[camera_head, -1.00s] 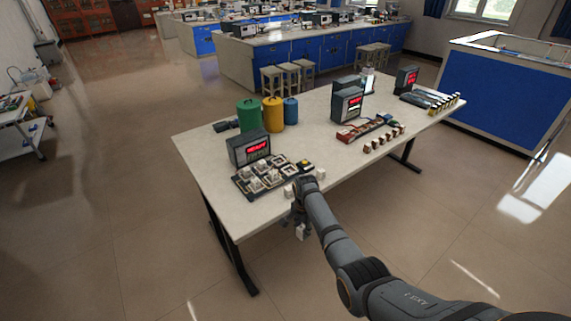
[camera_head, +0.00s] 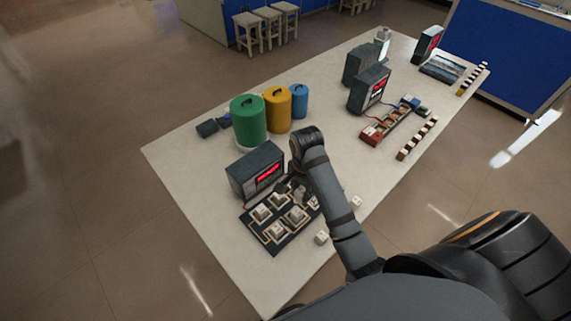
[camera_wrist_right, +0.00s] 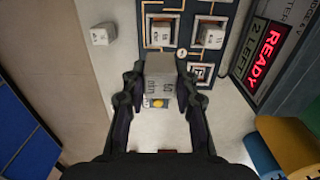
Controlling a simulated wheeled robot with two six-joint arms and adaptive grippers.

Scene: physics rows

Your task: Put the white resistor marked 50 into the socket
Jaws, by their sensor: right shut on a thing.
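The circuit board (camera_head: 275,248) lies on the table and carries several white resistor blocks. My right gripper (camera_wrist_right: 160,88) is shut on a pale block (camera_wrist_right: 160,72) with dark markings on its faces, too small to read surely. The block is in front of the board in the wrist view and hides part of it; whether it touches the board I cannot tell. A framed socket (camera_wrist_right: 200,73) without a white block shows just right of the held block. In the head view the right arm covers most of the gripper. My left gripper is not in view.
A dark meter (camera_head: 255,170) with a red display stands behind the board; it reads READY in the wrist view (camera_wrist_right: 262,55). Loose white blocks (camera_head: 321,237) (camera_head: 356,201) lie near the front edge. Green (camera_head: 248,120), yellow (camera_head: 277,108) and blue (camera_head: 299,100) canisters stand farther back.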

